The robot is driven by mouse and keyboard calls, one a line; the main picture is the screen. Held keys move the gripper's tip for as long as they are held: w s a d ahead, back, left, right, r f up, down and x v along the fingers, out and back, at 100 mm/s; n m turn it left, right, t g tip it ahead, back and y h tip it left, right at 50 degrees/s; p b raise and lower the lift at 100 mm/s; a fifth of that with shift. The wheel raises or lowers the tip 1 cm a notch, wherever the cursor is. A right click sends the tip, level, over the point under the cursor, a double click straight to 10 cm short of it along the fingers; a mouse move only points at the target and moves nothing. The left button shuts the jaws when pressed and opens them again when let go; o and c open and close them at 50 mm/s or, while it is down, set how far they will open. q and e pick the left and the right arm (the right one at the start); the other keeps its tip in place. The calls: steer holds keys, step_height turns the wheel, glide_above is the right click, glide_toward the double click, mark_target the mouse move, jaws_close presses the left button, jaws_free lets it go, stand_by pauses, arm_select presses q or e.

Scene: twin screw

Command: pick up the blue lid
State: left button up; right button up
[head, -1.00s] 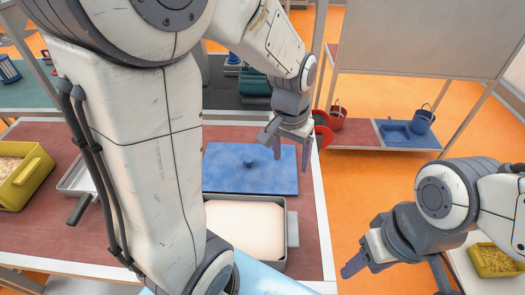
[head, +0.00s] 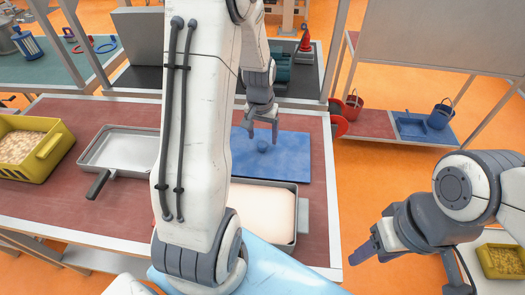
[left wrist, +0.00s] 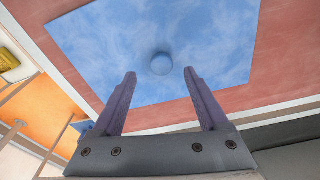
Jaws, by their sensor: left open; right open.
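The blue lid (head: 290,165) is a flat rectangular plate with a small round knob (head: 262,146) near its middle, lying on the reddish table. My left gripper (head: 263,138) is open and empty above the lid, close to the knob. In the left wrist view the lid (left wrist: 110,40) fills the upper middle, and its knob (left wrist: 161,64) shows a little beyond and between the open fingers (left wrist: 158,90). I cannot tell the exact gap to the knob. My right gripper (head: 365,252) is over the orange floor to the right, away from the lid.
A tray with pale contents (head: 265,212) sits just in front of the lid, partly hidden by my left arm. An empty metal tray (head: 120,150) and a yellow crate (head: 62,146) stand to the left. Red (head: 352,106) and blue (head: 440,116) buckets are beyond the right edge.

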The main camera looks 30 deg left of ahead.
mark_target(263, 144)
arm_select(q)
steer(key=shift+w+a+f, duration=0.15)
steer(key=shift+f, duration=1.6)
jaws_close()
